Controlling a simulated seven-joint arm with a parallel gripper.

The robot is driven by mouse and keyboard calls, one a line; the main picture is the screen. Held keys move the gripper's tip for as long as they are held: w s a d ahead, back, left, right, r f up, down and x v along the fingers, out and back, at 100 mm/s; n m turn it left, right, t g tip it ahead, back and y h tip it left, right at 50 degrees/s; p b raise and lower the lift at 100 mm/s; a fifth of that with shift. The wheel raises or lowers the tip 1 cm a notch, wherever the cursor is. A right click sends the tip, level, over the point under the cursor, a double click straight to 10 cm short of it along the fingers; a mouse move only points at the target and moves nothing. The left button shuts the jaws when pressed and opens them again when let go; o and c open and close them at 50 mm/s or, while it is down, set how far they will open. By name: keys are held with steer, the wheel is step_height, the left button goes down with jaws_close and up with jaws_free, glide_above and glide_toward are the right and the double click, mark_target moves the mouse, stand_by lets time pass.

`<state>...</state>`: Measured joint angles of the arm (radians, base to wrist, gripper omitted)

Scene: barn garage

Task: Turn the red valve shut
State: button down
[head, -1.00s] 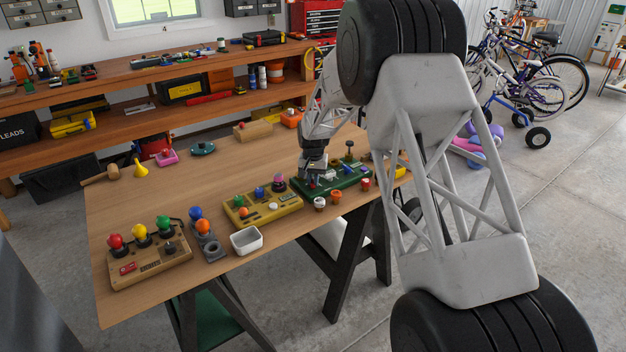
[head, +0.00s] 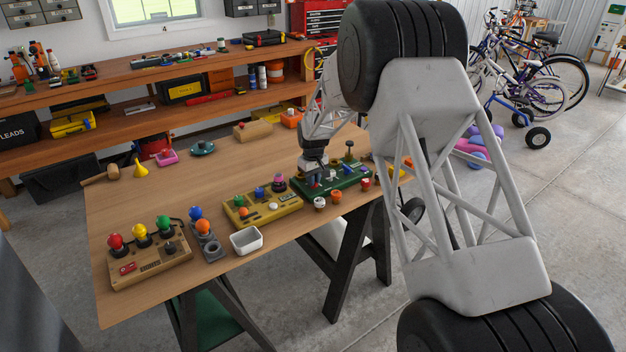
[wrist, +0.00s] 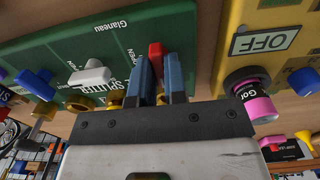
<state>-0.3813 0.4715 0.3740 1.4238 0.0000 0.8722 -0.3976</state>
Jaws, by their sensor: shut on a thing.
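A green board (wrist: 110,50) with white lettering fills the upper left of the wrist view. It also shows in the head view (head: 345,180), on the right part of the wooden table. The red valve (wrist: 155,49) sits on this board beside the word OPEN. My gripper (wrist: 159,65) has its two blue fingers around the red handle and is shut on it. The handle's lower part is hidden by the fingers. In the head view my gripper (head: 312,177) is down at the board's left part, and I cannot make out the valve there.
On the same board a white valve (wrist: 90,74) and a blue valve (wrist: 36,83) stand to the left. A yellow board (head: 262,209) with a pink knob (wrist: 255,95) is close beside.

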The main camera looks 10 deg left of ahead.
stand_by(0.4)
steer(key=c, duration=1.2)
jaws_free()
steer(key=shift+o, duration=0.2)
steer(key=shift+r, duration=0.1)
steer(key=shift+r, duration=3.85)
